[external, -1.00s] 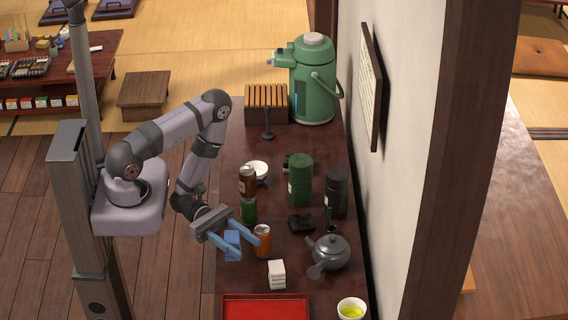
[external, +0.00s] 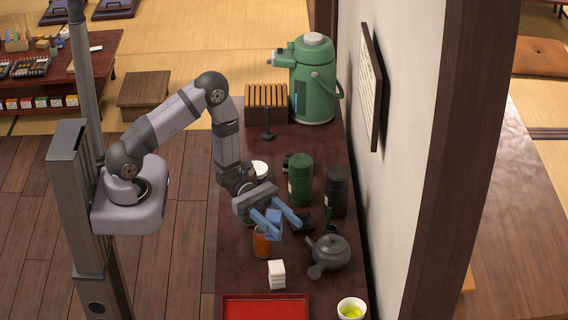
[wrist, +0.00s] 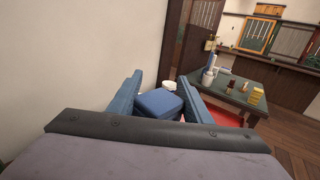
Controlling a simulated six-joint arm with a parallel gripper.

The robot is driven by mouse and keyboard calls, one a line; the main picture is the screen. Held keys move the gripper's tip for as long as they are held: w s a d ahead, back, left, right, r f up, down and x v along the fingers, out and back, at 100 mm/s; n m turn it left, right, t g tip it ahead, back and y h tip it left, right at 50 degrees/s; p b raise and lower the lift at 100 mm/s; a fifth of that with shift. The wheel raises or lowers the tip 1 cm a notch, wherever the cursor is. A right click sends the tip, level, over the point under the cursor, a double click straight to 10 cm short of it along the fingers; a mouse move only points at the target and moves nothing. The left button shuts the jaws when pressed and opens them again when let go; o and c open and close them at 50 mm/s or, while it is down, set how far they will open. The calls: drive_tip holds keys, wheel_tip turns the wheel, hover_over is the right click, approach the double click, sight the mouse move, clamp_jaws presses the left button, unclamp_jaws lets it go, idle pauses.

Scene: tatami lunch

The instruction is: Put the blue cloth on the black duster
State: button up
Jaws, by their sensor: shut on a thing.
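My gripper (external: 284,228) is shut on the blue cloth (external: 274,217), a small folded square held between the two blue fingers above the dark table. In the wrist view the cloth (wrist: 158,103) shows between the fingers (wrist: 160,84). The black duster (external: 304,221) is a small dark block on the table, just right of the cloth in the external view and partly covered by the right finger. The cloth appears raised and apart from it. The duster cannot be made out in the wrist view.
An orange can (external: 262,245) stands close in front of the gripper. A grey teapot (external: 329,254), a green canister (external: 300,182) and a black canister (external: 337,190) stand around the duster. The wall runs along the right.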

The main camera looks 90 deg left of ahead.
drive_tip(key=w+a+r+b, duration=0.3)
drive_tip(key=w+a, duration=0.1)
drive_tip(key=w, duration=0.5)
drive_tip(key=w+a+n+t+y+b, duration=0.1)
drive_tip(key=w+a+y+b, duration=0.1)
drive_tip(key=a, duration=0.5)
drive_tip(key=w+a+f+n+t+y+b, duration=0.1)
drive_tip(key=w+a+n+t+y+b, duration=0.1)
drive_tip(key=a, duration=0.5)
drive_tip(key=w+a+f+n+t+y+b, duration=0.1)
drive_tip(key=w+a+t+y+b, duration=0.1)
drive_tip(key=w+a+b, duration=0.2)
drive_tip(key=shift+a+f+n+b, duration=0.1)
drive_tip(key=shift+a+n+b, duration=0.35)
drive_tip(key=shift+a, duration=1.1)
drive_tip(key=s+a+f+n+t+y+b, duration=0.1)
drive_tip(key=s+a+n+y+b, duration=0.25)
drive_tip(key=a, duration=0.85)
drive_tip(key=s+a+f+n+t+y+b, duration=0.1)
drive_tip(key=s+a+n+y+b, duration=0.3)
drive_tip(key=a, duration=0.7)
drive_tip(key=shift+m+y, duration=0.45)
drive_tip(key=shift+m, duration=0.45)
drive_tip(key=shift+w+f+p, duration=0.2)
drive_tip(key=shift+f+p, duration=0.55)
drive_tip(key=shift+f, duration=1.7)
drive_tip(key=shift+w+f+p, duration=0.15)
drive_tip(key=shift+f+p, duration=0.55)
drive_tip(key=shift+f, duration=1.75)
